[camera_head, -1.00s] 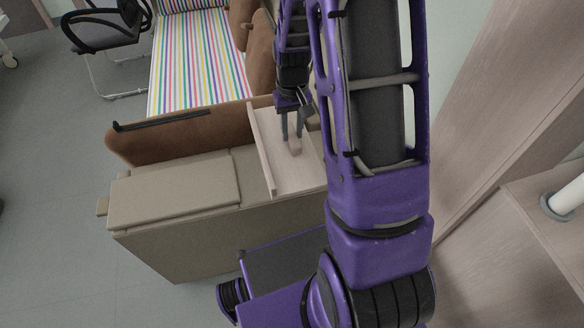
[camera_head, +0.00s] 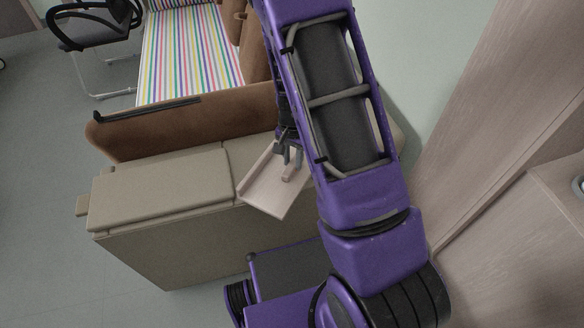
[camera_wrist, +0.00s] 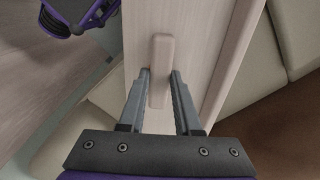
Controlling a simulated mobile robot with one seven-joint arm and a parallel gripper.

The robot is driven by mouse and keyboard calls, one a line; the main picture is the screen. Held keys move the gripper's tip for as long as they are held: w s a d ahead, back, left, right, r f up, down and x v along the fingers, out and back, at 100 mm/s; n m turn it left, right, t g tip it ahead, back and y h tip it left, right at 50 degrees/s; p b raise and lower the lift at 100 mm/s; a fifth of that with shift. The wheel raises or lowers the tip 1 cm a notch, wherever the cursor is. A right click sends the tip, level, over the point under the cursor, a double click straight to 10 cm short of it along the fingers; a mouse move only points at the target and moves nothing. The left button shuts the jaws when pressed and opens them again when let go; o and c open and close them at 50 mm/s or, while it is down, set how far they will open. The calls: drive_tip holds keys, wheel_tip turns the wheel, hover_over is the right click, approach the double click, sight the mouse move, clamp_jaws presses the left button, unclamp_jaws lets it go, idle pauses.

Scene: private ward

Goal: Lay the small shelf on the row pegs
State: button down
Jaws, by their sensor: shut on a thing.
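The small shelf is a pale wooden board (camera_head: 268,193) with a raised lip along one long edge and a short block-like handle (camera_head: 289,174) on its face. My gripper (camera_head: 291,157) is shut on that handle and holds the board in front of the beige cabinet, turned at an angle in the head view. In the wrist view my gripper's two fingers (camera_wrist: 160,82) stand on either side of the handle (camera_wrist: 160,50), and the board (camera_wrist: 196,62) runs away beneath them. I cannot see the row pegs in either view.
A beige cabinet (camera_head: 170,240) with cushion-like top panels stands below, with a brown headboard (camera_head: 170,133) behind it. A striped bed (camera_head: 190,55) and a black chair (camera_head: 95,30) are further back. A wooden panel (camera_head: 490,110) stands at the right. Grey floor is free at the left.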

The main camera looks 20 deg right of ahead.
sight(293, 164)
drive_tip(key=shift+f, duration=1.5)
drive_tip(key=shift+f+b, duration=0.1)
drive_tip(key=shift+b, duration=0.2)
drive_tip(key=shift+f, duration=0.1)
drive_tip(key=c, duration=0.6)
unclamp_jaws()
